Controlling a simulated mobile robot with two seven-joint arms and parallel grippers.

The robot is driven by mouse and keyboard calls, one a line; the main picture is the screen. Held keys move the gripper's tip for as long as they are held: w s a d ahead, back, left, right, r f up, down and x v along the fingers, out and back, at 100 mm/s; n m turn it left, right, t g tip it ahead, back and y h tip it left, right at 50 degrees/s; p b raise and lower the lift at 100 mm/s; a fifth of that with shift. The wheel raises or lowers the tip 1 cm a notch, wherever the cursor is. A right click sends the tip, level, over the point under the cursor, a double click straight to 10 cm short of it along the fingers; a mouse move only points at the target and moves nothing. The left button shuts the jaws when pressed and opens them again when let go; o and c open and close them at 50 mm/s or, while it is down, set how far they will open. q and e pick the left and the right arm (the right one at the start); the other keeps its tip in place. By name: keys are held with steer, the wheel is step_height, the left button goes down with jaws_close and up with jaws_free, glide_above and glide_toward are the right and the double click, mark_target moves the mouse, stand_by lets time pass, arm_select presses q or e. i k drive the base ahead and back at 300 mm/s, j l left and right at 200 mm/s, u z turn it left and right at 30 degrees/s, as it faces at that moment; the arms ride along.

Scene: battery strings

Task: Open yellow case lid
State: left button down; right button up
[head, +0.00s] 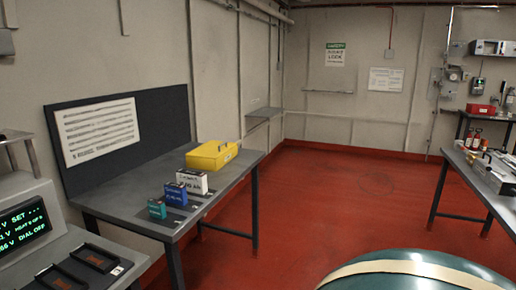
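A yellow case (212,155) sits on the far end of a grey table (140,205) against the left wall. Its top looks flat and shut, with what looks like a handle or latch on its right side. It is too small to make out the lid seam. Neither of my grippers shows in the head view, so nothing is seen near the case.
A white box (192,182), a blue box (175,194) and a small teal box (157,209) stand in a row before the case. A console (25,215) is at left. Another table (485,175) with tools stands right.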

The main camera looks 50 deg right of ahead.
mark_target(211, 149)
steer(key=z, duration=1.4)
steer(key=i+l, duration=0.25)
steer(key=i, duration=0.25)
steer(key=i+l+z, duration=0.1)
steer(key=i+l, duration=0.15)
steer(key=i, duration=0.2)
steer(key=i+l+z, duration=0.1)
steer(key=i+l, duration=0.15)
steer(key=i, duration=0.25)
